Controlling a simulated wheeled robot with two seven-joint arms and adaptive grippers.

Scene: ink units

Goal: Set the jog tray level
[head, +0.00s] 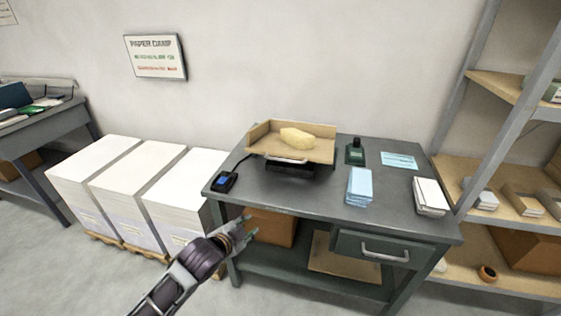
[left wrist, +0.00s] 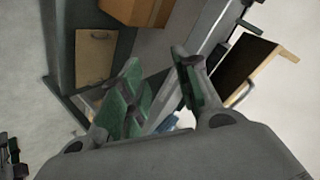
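The jog tray (head: 262,144) is a shallow tan tray with a raised rim. It sits on a dark base (head: 288,170) at the back left of the grey table and looks slightly tilted. A pale yellow lump (head: 297,138) lies in it, and a metal handle bar (head: 287,160) runs along its front. In the left wrist view the tray (left wrist: 250,65) shows at the upper right. My left gripper (head: 246,228) is in front of the table's left front edge, below and apart from the tray. Its green-padded fingers (left wrist: 157,92) are spread with nothing between them. My right gripper is not in view.
A small black device with a blue screen (head: 224,182) is at the table's left edge. Paper stacks (head: 147,190) stand left; shelving (head: 500,165) stands right.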

